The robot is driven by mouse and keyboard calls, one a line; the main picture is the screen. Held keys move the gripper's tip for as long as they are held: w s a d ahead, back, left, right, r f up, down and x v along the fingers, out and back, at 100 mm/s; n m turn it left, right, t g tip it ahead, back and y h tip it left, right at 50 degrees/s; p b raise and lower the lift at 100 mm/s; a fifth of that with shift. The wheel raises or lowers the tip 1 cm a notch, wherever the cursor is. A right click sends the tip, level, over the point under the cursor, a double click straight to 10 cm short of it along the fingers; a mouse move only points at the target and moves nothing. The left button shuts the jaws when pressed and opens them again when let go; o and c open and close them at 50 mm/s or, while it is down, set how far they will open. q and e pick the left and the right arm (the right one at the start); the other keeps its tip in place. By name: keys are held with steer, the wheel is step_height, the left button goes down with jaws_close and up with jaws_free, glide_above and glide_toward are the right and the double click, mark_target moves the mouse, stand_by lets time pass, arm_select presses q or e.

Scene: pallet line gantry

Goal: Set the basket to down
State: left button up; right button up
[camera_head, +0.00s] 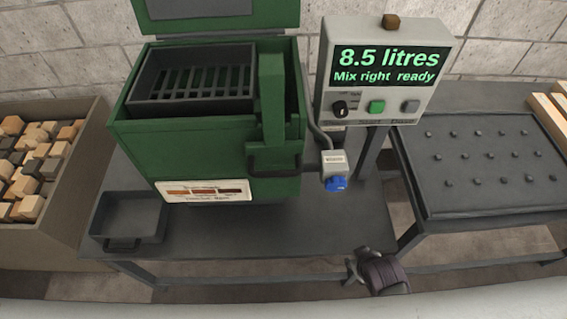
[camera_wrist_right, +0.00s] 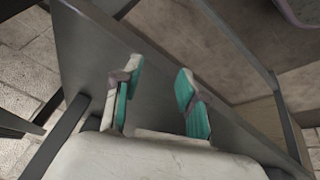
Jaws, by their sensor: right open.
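A dark slatted basket (camera_head: 150,72) sits in the open top of the green machine (camera_head: 215,140), its rim near the top edge of the housing. A green upright (camera_head: 272,95) stands at the machine's right front, with a dark bar handle (camera_head: 275,163) below it. My right gripper (camera_head: 352,268) is low at the front edge of the dark table, right of and below the machine, apart from it. In the right wrist view its two teal-padded fingers (camera_wrist_right: 158,88) are spread with nothing between them. My left gripper is not in view.
A control box (camera_head: 385,70) reads "8.5 litres, Mix right ready". A blue plug (camera_head: 336,184) hangs beside the machine. A dark tray (camera_head: 128,218) lies left on the table (camera_head: 260,235). A block bin (camera_head: 60,225) stands left, a studded panel (camera_head: 490,160) right.

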mark_target(272, 172)
steer(key=w+a+r+n+t+y, duration=0.25)
steer(key=w+r+n+t, duration=0.5)
steer(key=r, duration=0.75)
steer(key=w+a+r+n+t+y, duration=0.2)
steer(key=w+r+n+t+y, duration=0.25)
steer(key=w+r+n, duration=0.75)
steer(key=s+a+r+n+g+y, duration=0.3)
steer(key=a+r+n+g+y, duration=0.3)
steer(key=n+y, duration=0.55)
steer(key=s+d+f+n+g, duration=0.1)
steer(key=s+n+g, duration=0.85)
steer(key=n, duration=0.75)
steer(key=shift+g, duration=0.75)
steer(key=a+p, duration=0.2)
steer(key=a, duration=0.2)
steer(key=w+a+p, duration=0.1)
steer(key=a, duration=0.3)
steer(key=a+p, duration=0.2)
steer(key=a, duration=0.2)
steer(key=shift+w+p, duration=0.3)
steer(key=shift+w, duration=0.1)
steer(key=shift+a+f, duration=0.1)
steer(key=shift+a, duration=0.4)
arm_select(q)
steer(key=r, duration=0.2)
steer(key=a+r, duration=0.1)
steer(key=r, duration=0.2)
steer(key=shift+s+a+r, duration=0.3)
